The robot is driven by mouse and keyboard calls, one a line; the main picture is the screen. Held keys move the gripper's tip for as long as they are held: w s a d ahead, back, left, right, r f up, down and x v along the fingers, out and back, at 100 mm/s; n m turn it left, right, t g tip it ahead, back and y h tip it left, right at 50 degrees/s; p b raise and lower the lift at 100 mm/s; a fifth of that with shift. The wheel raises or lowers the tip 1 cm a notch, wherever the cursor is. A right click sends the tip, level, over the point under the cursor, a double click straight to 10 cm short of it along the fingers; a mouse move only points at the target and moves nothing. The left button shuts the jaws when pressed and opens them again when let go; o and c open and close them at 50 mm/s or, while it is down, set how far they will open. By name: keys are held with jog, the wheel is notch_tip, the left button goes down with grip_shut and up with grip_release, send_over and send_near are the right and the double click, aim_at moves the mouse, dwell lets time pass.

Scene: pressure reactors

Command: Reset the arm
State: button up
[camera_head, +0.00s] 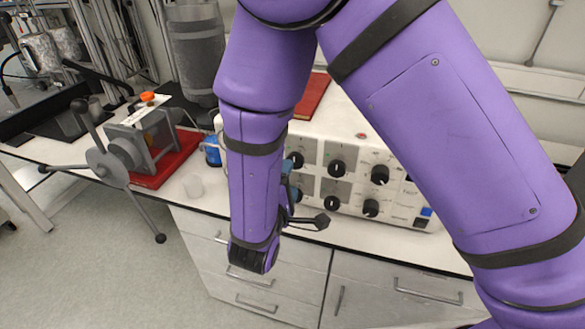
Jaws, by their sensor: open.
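My purple arm crosses the view from the lower right, bends at the top and comes down in the middle to a dark-banded joint. This joint hangs in front of the bench edge, above the drawers. I cannot make out my gripper's fingers; they are hidden behind the arm or out of frame. The arm hides part of the white control box (352,181) with several black knobs. A dark knob on a thin rod (320,221) and light blue parts show just right of the forearm; what they belong to is hidden.
A grey press-like device with a spoked handwheel (108,165) stands on a red mat (183,160) at left; its spokes overhang the bench edge. A grey cylinder (196,50) and a small blue item (212,151) are behind. Grey drawers (215,250) lie below. The floor at lower left is clear.

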jog(key=shift+v, duration=0.85)
jog(key=s+d+r+m+g+h, duration=0.1)
jog(key=d+r+m+g+h, duration=0.2)
jog(key=d+r+m+g, duration=0.55)
jog(key=s+d+r+m+g+h, duration=0.1)
jog(key=d+r+g+h, duration=0.4)
jog(key=d, duration=0.9)
jog(key=s+d+r+m+t+y, duration=0.1)
jog(key=s+d+r+m+y, duration=0.2)
jog(key=s+r+y, duration=0.3)
jog(key=s+d+r+m+t+y, duration=0.1)
jog(key=s+d+r+m+y, duration=0.2)
jog(key=s+r+y, duration=0.3)
jog(key=shift+s+d+y, duration=0.7)
jog(key=shift+s+y, duration=0.4)
jog(key=shift+s, duration=0.45)
